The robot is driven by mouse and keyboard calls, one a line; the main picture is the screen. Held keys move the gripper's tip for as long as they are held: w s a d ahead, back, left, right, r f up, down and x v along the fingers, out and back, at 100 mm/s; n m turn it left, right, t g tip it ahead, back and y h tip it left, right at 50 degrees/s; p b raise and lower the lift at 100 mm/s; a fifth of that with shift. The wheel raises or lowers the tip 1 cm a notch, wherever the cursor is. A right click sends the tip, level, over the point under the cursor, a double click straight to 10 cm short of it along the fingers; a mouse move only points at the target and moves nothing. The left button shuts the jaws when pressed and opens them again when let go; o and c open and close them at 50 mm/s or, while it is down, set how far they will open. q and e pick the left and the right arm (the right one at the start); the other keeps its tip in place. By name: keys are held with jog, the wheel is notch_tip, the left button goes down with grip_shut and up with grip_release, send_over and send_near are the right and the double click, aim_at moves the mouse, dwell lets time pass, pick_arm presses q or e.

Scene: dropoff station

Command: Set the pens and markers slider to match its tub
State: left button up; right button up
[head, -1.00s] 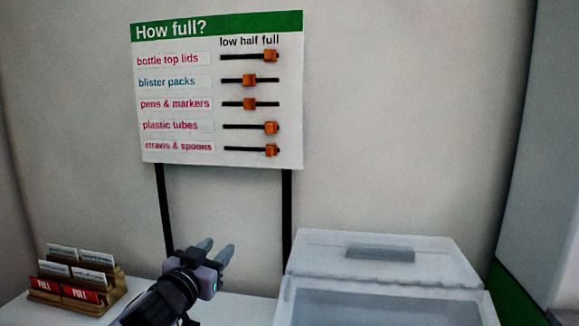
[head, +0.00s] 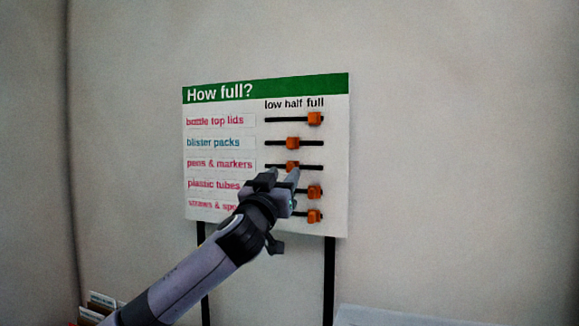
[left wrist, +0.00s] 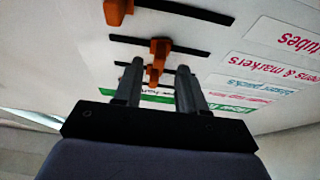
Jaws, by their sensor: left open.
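The "How full?" board (head: 225,95) faces me with rows of orange knobs on black tracks. The pens & markers knob (head: 292,166) sits mid-track, under "half". It also shows in the left wrist view (left wrist: 159,48), where the board appears upside down. My left gripper (head: 284,173) is open at this row, its fingertips just below and overlapping the knob in the head view. In the left wrist view the two fingers (left wrist: 160,68) lie to either side of the knob's line; I cannot tell if they touch it. No pens and markers tub is identifiable. My right gripper is out of view.
The blister packs knob (head: 292,143) is mid-track just above. The plastic tubes knob (head: 315,192) is at the right end just below. Two black posts (head: 329,280) carry the board. A pale container edge (head: 400,316) shows at lower right, and a card holder (head: 98,305) at lower left.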

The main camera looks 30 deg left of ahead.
aim_at(288, 169)
pick_arm(q)
jog(key=shift+p+x, duration=0.45)
jog(key=shift+x, duration=1.2)
grip_shut()
